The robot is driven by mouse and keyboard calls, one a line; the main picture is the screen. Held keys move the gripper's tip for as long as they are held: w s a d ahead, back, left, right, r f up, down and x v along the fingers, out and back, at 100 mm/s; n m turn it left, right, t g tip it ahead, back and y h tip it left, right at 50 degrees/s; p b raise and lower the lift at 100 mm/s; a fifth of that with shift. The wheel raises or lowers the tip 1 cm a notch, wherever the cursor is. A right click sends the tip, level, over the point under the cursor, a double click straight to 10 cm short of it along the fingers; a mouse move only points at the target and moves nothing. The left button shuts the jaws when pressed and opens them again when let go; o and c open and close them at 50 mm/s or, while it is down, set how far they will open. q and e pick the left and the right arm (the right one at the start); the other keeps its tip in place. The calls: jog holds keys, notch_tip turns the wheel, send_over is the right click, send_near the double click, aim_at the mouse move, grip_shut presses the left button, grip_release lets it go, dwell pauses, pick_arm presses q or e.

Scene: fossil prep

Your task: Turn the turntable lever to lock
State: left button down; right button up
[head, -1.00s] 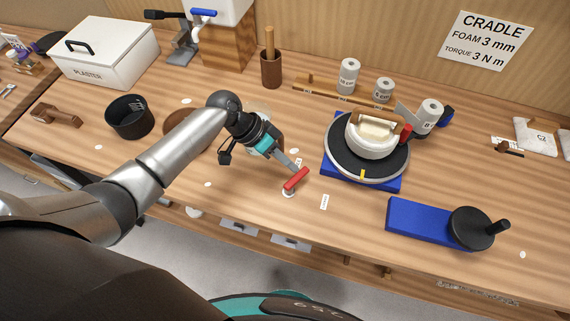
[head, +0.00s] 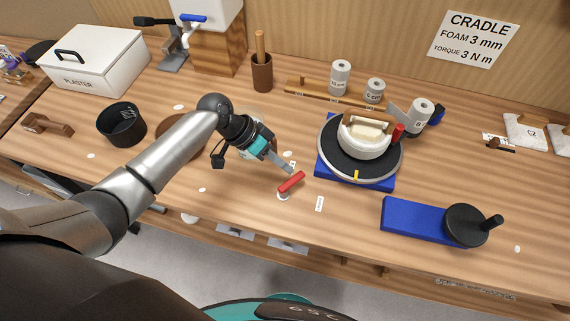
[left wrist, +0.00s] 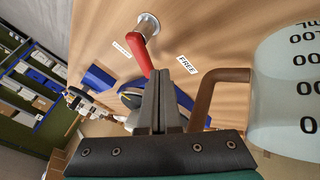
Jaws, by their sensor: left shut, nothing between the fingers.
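The turntable lever has a red handle (head: 291,182) on a round silver pivot near the front edge of the bench. The handle slants up and right from the pivot in the head view. In the left wrist view the red handle (left wrist: 138,52) runs from the pivot down to my fingertips. My left gripper (head: 291,169) is shut and empty, just behind the handle; I cannot tell whether it touches. A FREE label (left wrist: 187,65) lies beside the fingertips. Another label (head: 319,204), too small to read, lies right of the lever. My right gripper is not in view.
The turntable (head: 326,165) on its blue base stands right of the lever, holding a white piece. A blue block with a black crank disc (head: 466,226) is further right. A black bowl (head: 122,124) stands left. A translucent graduated container (left wrist: 290,95) is close beside my gripper.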

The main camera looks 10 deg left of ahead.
pick_arm(q)
jog(key=w+v, duration=0.1)
jog(key=v, duration=1.3)
jog(key=shift+s, duration=0.5)
jog(key=shift+a+r, duration=0.15)
